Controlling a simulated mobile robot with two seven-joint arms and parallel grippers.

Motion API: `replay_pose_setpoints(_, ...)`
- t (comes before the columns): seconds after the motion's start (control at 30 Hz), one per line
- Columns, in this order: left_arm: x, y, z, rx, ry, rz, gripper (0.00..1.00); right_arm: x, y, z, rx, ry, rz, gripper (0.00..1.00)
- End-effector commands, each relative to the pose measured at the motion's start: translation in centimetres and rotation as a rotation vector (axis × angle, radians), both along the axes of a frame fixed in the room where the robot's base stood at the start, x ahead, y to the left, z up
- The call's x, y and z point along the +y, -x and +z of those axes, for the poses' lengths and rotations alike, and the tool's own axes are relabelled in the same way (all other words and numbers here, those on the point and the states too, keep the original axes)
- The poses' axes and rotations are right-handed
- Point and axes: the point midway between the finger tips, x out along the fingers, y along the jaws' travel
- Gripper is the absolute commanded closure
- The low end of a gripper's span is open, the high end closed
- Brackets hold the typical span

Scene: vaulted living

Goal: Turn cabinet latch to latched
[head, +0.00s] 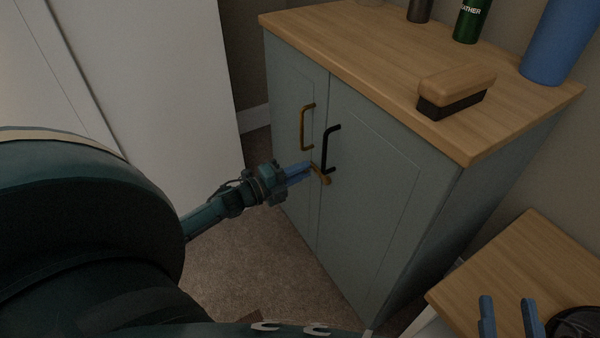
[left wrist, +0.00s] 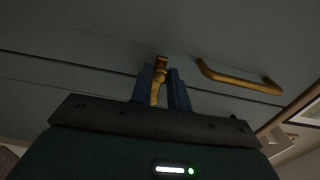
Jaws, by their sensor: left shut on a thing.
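A grey-green cabinet (head: 385,180) has two doors, a brass handle (head: 303,128) on the left door and a black handle (head: 328,150) on the right door. A small brass latch (head: 323,178) sits at the seam between the doors, below the handles. My left gripper (head: 310,170) reaches it from the left with its blue fingers. In the left wrist view the latch (left wrist: 158,78) stands between the fingers, which are shut on it; its lower part is partly hidden. My right gripper (head: 508,316) shows at the bottom right, its two fingers apart and empty.
On the cabinet's wooden top (head: 400,70) are a brush (head: 455,92), a green bottle (head: 468,20) and a blue cylinder (head: 558,45). A lower wooden surface (head: 525,260) with a dark round object (head: 577,322) lies at the right, near my right gripper. Carpet is clear before the cabinet.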

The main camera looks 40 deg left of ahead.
Motion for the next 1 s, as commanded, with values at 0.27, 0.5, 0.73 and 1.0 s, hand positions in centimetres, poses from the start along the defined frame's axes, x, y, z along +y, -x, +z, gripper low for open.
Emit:
replay_pose_setpoints(0.27, -0.03, 0.0, 0.19, -0.011, -0.028, -0.001, 1.0, -0.03, -0.01, 0.09, -0.002, 0.002, -0.001, 0.64)
replay_pose_setpoints(0.5, -0.04, -0.02, 0.22, -0.012, -0.027, -0.001, 1.0, -0.02, -0.03, 0.29, -0.007, 0.0, -0.002, 0.64)
replay_pose_setpoints(0.73, -0.03, -0.02, 0.23, -0.012, -0.026, -0.001, 0.69, 0.0, -0.1, 0.57, -0.014, -0.002, -0.001, 0.64)
replay_pose_setpoints(1.0, -0.01, -0.02, 0.2, -0.011, -0.026, -0.001, 0.61, 0.05, -0.08, 0.61, -0.014, -0.003, 0.0, 0.64)
